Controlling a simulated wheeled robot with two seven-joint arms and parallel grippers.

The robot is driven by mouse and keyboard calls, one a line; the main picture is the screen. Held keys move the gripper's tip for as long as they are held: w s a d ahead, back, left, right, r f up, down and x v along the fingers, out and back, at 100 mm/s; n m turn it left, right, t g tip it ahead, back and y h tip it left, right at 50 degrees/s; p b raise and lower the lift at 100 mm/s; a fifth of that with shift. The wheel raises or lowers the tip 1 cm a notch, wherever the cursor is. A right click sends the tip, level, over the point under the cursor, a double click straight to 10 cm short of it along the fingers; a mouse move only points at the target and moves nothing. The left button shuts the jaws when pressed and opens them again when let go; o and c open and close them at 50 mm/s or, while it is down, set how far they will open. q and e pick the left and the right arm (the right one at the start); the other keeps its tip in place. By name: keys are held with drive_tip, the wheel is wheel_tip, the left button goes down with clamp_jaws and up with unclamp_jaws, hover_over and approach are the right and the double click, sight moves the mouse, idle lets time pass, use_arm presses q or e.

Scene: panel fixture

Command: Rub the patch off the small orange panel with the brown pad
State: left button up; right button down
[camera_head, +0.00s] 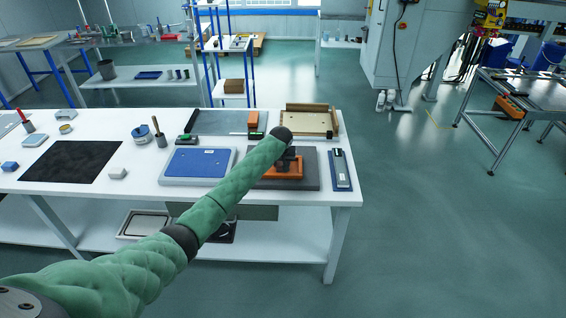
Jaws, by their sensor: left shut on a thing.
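The small orange panel (269,174) lies on a dark grey base plate near the right end of the white workbench. My left arm, in a green sleeve, reaches across from the lower left. My left gripper (289,166) is down at the panel, over its middle, and is shut. What it holds, apparently the brown pad, is mostly hidden by the gripper and too small to make out. I cannot tell whether it touches the panel. The patch on the panel is not visible from here. My right gripper is out of view.
A blue panel on a pale board (198,163) lies left of the base plate, and a narrow blue tray with a grey tool (341,170) lies right of it. A wooden tray (311,121) and an orange-brown block (253,121) stand behind. A black mat (70,161) lies farther left.

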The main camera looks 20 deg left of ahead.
sight(273, 168)
use_arm(q)
drive_tip(key=shift+s+a+f+p, duration=0.1)
drive_tip(key=shift+s+a+p, duration=0.1)
drive_tip(key=shift+a, duration=0.15)
drive_tip(key=shift+s+a+p, duration=0.1)
drive_tip(key=shift+a+p, duration=0.1)
drive_tip(key=shift+a, duration=0.1)
drive_tip(key=shift+a, duration=0.1)
drive_tip(key=shift+a+p, duration=0.45)
drive_tip(key=shift+a, duration=0.1)
drive_tip(key=shift+s+a, duration=0.1)
drive_tip(key=shift+a, duration=0.05)
drive_tip(key=shift+s+a+p, duration=0.15)
drive_tip(key=shift+a+p, duration=0.2)
drive_tip(key=shift+a, duration=0.05)
drive_tip(key=shift+w+d, duration=0.2)
drive_tip(key=shift+d, duration=0.5)
drive_tip(key=shift+d+p, duration=0.15)
drive_tip(key=shift+p, duration=0.15)
